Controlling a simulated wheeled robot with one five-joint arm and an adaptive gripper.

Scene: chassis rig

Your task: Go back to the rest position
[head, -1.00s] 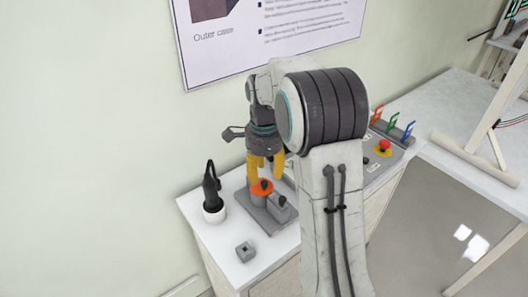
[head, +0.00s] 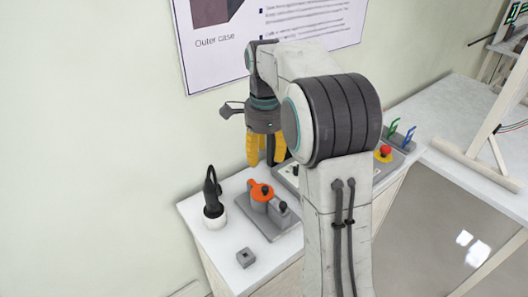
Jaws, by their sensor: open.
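My gripper (head: 266,150) hangs fingers down from my arm in the head view, its yellow fingers spread and nothing seen between them. It is above and behind a grey fixture plate (head: 268,229) on the white table. On the plate stand an orange-topped grey part (head: 260,192) with a dark knob and a smaller grey part (head: 283,210) with a dark knob. The fingers are clear of both parts in the picture. My arm hides part of the table to the right.
A black tool stands in a white round holder (head: 214,217) at left. A small grey block (head: 246,257) lies near the front edge. A panel with a red button (head: 386,151) and coloured hooks (head: 408,135) are at right. A poster (head: 265,30) hangs on the wall behind.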

